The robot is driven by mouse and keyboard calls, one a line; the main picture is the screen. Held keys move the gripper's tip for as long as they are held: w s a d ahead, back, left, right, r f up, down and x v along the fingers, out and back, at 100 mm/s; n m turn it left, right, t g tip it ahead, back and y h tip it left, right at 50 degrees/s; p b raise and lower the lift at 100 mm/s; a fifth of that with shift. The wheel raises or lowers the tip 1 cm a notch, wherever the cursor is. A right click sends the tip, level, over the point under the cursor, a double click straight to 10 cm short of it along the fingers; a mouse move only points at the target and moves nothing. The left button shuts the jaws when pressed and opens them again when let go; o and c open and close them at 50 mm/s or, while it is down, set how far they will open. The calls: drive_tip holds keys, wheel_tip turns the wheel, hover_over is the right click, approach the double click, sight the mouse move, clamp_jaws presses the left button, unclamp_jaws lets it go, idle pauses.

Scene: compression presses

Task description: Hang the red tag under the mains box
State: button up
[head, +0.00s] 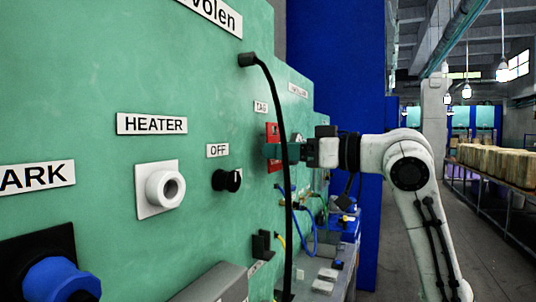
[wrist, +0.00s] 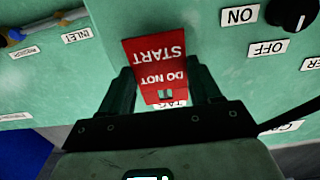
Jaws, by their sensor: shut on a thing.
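The red tag (wrist: 157,62) reads "DO NOT START", upside down in the wrist view, with a small slot near its lower end there. My gripper (wrist: 161,80) is shut on it, one dark finger on each side. In the head view the red tag (head: 272,132) shows above and below my gripper (head: 280,152), close to the green panel below a "TAG" label (head: 261,106). In the wrist view the tag partly covers that label. I cannot tell whether the tag touches the panel or a hook. I cannot pick out the mains box in either view.
A black cable (head: 284,150) hangs in front of the panel, across my gripper in the head view. The HEATER socket (head: 169,188) and a black knob (head: 228,180) stick out nearer. Blue and yellow cables and a cluttered bench (head: 325,285) lie below. The aisle at right is open.

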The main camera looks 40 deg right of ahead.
drive_tip(key=shift+v, duration=1.95)
drive_tip(key=shift+v, duration=2.45)
